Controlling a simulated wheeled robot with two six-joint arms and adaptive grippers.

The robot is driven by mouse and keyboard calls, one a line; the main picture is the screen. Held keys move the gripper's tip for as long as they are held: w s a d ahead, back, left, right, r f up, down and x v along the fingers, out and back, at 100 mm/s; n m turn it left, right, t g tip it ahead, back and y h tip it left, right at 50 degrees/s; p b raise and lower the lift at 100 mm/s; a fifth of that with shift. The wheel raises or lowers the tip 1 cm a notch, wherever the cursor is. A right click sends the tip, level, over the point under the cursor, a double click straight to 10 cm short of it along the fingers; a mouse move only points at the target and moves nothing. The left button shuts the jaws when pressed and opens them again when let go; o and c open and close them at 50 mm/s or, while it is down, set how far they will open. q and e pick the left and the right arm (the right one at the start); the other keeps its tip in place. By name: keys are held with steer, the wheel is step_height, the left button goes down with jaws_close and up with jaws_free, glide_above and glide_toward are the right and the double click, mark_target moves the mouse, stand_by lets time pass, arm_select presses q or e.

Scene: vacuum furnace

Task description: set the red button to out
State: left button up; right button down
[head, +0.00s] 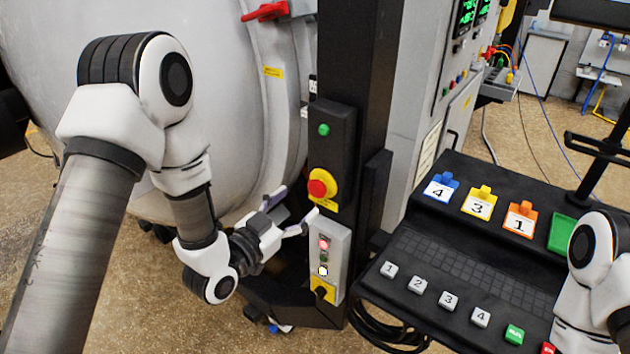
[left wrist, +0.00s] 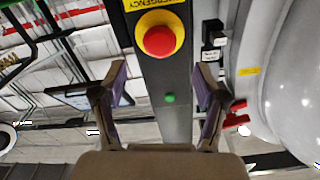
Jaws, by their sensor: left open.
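The round red button (head: 322,184) sits on a yellow ring on the dark post, above a yellow label. It also shows at the top of the left wrist view (left wrist: 158,40), beside the word EMERGENCY. Whether it is pushed in or out I cannot tell. My left gripper (head: 300,203) is open and empty, just to the lower left of the button in the head view. In the left wrist view its fingers (left wrist: 160,85) are spread apart, with the button beyond the tips, apart from them. My right gripper is out of view.
A green button (head: 323,130) is above the red one on the post. A grey box (head: 330,262) with small lit buttons is below. The furnace (head: 240,130) curves behind my left arm. A black console (head: 440,270) with keys and coloured tags stands at right.

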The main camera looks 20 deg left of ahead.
mark_target(314, 191)
arm_select(q)
steer(key=p+x, duration=0.1)
steer(key=x, duration=0.2)
steer(key=p+x, duration=0.1)
steer(key=x, duration=0.2)
steer(key=shift+w+d+f, duration=0.1)
steer(key=shift+w+f, duration=0.1)
steer(key=shift+w, duration=0.15)
steer(key=shift+w+d+f, duration=0.1)
steer(key=shift+w+d, duration=0.05)
steer(key=shift+w, duration=0.1)
steer(key=shift+c, duration=0.3)
